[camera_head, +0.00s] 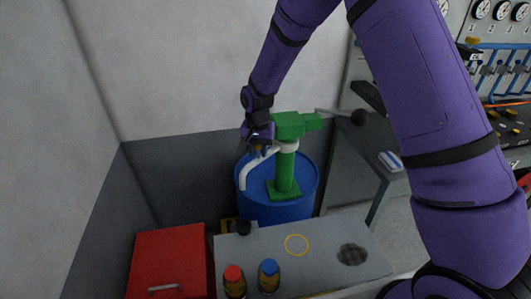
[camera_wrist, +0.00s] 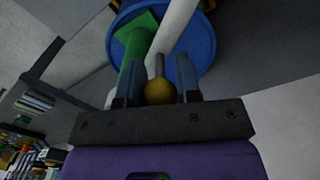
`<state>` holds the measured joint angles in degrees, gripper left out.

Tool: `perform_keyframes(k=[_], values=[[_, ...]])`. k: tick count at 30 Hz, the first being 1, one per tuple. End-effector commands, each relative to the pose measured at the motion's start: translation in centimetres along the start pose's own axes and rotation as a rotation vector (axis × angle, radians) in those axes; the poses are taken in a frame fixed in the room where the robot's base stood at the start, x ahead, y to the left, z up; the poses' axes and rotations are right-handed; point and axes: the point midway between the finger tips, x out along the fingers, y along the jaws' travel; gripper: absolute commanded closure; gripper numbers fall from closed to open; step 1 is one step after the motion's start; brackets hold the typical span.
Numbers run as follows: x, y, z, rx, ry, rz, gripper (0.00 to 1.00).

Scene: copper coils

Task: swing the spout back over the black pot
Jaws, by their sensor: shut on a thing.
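The white curved spout (camera_head: 244,174) comes off the green pump (camera_head: 286,172) on the blue drum (camera_head: 305,188). Its free end points down at the drum's left edge. My gripper (camera_head: 259,146) is at the spout's upper bend, left of the pump head. In the wrist view, its fingers (camera_wrist: 159,82) are shut on a brass knob (camera_wrist: 158,92) on a grey stem, beside the white spout (camera_wrist: 176,28) and the green column (camera_wrist: 135,68). A small black round thing (camera_head: 241,227), perhaps the black pot, is at the table's back left corner, below the spout's end.
The grey table (camera_head: 265,256) bears a yellow ring (camera_head: 297,236), a dark round patch (camera_head: 352,255), and jars with a red lid (camera_head: 233,273) and a blue lid (camera_head: 269,268). A red box (camera_head: 172,259) stands at left. A grey lever (camera_head: 333,112) sticks out right of the pump.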

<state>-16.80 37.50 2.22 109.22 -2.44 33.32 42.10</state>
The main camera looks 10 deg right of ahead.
Motion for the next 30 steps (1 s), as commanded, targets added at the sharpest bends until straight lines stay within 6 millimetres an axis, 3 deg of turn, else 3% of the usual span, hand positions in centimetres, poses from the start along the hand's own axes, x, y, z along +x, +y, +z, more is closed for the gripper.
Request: perform_keyframes(k=[23,24,26,30], values=[[-0.13,-1.26,-0.97,0.098,0.004,-0.004,1.0],[-0.14,-1.27,-0.98,0.098,0.005,-0.005,0.6],[-0.12,-1.26,-0.97,0.098,0.004,-0.004,0.46],[-0.07,-1.18,-0.91,0.098,0.002,-0.002,0.44]])
